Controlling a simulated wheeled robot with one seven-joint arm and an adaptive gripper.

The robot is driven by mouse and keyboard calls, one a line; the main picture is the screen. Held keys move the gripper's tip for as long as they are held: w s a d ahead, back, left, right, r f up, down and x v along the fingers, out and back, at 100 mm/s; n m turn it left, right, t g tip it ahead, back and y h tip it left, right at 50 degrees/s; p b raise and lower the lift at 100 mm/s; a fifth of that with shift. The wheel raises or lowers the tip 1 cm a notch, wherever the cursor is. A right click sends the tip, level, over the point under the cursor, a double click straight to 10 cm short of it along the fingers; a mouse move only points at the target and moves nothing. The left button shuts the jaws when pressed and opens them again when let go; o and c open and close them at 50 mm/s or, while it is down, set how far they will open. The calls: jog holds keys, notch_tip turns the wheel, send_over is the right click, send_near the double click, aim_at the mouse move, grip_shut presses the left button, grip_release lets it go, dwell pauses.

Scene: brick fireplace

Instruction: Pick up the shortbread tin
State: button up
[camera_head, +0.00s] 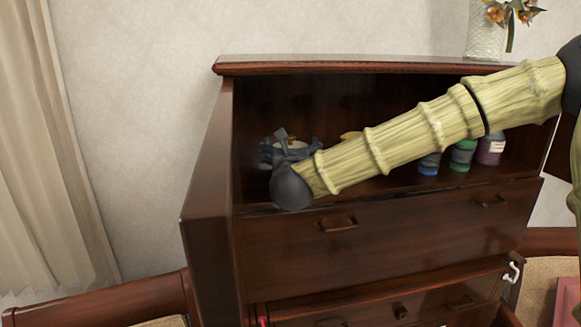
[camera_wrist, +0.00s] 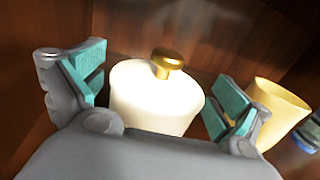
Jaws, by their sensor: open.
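A cream-white round lidded container with a gold knob (camera_wrist: 150,98), which I take to be the shortbread tin, stands upright in the cabinet's open upper compartment. My gripper (camera_wrist: 162,78) is open, with one teal-padded finger on each side of it. I see clear space beside the left finger; the right finger is close to its side, and I cannot tell whether they touch. The container's lower front is hidden by my gripper. In the head view my gripper (camera_head: 288,148) is at the compartment's left end, with a small pale part of the container showing between its fingers.
A yellow cup-like vessel (camera_wrist: 280,108) stands just right of my right finger. Several bottles, one green (camera_head: 463,156), stand farther right.

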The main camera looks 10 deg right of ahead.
jog(key=c, duration=1.5)
jog(key=shift+r, duration=0.1)
